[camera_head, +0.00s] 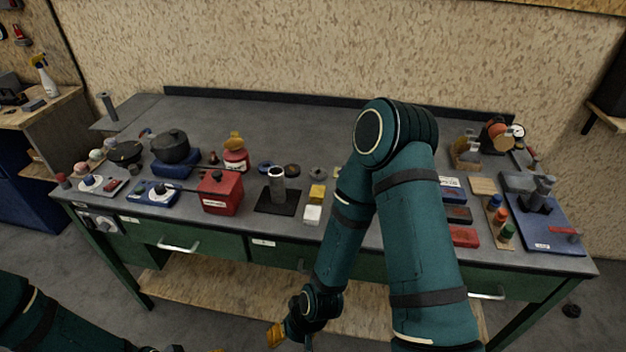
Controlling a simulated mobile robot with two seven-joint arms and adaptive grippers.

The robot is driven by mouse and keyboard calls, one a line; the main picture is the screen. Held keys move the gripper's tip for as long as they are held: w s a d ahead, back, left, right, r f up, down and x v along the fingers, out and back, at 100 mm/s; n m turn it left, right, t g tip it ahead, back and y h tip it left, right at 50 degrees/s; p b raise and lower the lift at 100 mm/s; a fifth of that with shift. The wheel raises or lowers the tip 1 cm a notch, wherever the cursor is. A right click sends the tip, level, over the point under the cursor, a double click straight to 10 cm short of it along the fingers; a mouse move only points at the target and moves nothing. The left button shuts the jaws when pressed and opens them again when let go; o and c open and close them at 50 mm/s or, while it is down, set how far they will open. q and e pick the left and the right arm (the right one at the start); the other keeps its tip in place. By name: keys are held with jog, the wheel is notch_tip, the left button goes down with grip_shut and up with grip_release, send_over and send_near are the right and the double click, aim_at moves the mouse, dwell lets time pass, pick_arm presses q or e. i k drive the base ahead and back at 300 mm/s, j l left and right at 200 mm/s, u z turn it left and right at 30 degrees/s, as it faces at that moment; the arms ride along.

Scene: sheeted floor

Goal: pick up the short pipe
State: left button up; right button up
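A short grey upright pipe (277,187) stands on a black square plate (291,208) near the front middle of the workbench. Another grey upright cylinder (107,107) stands on a raised plate at the bench's back left; I cannot tell for certain which is the short pipe. My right arm reaches up over the bench and bends back down; its gripper (287,338) hangs below the bench front, away from both cylinders, with an orange fingertip showing. My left arm is at the bottom left, and only small tips of its gripper (198,350) show at the lower edge.
The bench (330,125) is clear along its back. My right arm hides part of the bench.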

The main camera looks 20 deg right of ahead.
aim_at(276, 174)
jog(key=z, duration=0.9)
jog(key=j+z, duration=0.15)
jog(key=z, duration=0.25)
jog(key=j+z, duration=0.2)
jog(key=z, duration=0.25)
jog(key=j+z, duration=0.15)
jog(key=z, duration=0.25)
jog(key=j+z, duration=0.2)
jog(key=k+j+z, duration=0.2)
jog(key=j, duration=0.2)
jog(key=j+z, duration=0.15)
jog(key=j, duration=0.15)
jog(key=k, duration=0.05)
